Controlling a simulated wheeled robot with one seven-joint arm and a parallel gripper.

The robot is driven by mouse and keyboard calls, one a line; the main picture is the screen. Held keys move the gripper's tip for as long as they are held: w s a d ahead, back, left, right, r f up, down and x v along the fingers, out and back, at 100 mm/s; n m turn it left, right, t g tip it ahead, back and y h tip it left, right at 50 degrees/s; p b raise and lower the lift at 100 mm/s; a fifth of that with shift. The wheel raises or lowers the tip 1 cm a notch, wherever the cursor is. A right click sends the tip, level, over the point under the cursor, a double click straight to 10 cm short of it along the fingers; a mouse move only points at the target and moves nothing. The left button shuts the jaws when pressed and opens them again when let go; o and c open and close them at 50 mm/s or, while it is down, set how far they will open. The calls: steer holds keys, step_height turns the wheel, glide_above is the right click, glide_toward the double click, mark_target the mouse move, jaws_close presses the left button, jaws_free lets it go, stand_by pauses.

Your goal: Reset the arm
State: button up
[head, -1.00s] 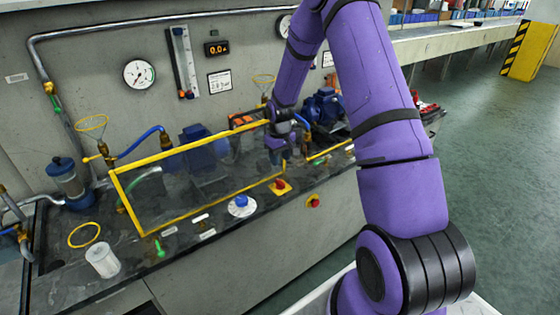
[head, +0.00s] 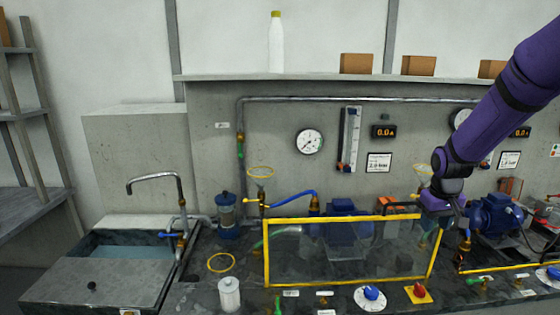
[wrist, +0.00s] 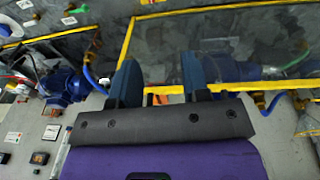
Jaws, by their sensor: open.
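My purple arm comes in from the right in the head view. The fingertips are small and partly hard to make out in the head view.
A sink (head: 100,250) with a tap is at the left. A white filter cartridge (head: 229,295) and a yellow ring (head: 221,262) lie on the bench. A blue knob (head: 371,292) and red switch (head: 419,291) sit in front of the guard. A white bottle (head: 276,45) stands on the ledge.

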steer(key=s+a+r+t, duration=0.1)
steer(key=s+a+r, duration=0.2)
steer(key=s+r, duration=0.4)
steer(key=s+a+r+t, duration=0.1)
steer(key=s+a+r, duration=0.2)
steer(key=s+r, duration=0.4)
steer(key=s+a+r+t, duration=0.1)
steer(key=s+a+r, duration=0.1)
steer(key=s, duration=0.6)
steer(key=s+a+r+t, duration=0.1)
steer(key=s+r, duration=0.3)
steer(key=s, duration=0.4)
steer(key=shift+s+a+r+y, duration=0.2)
steer(key=shift+s+a+y, duration=0.15)
steer(key=shift+a, duration=0.55)
steer(key=shift+w, duration=0.1)
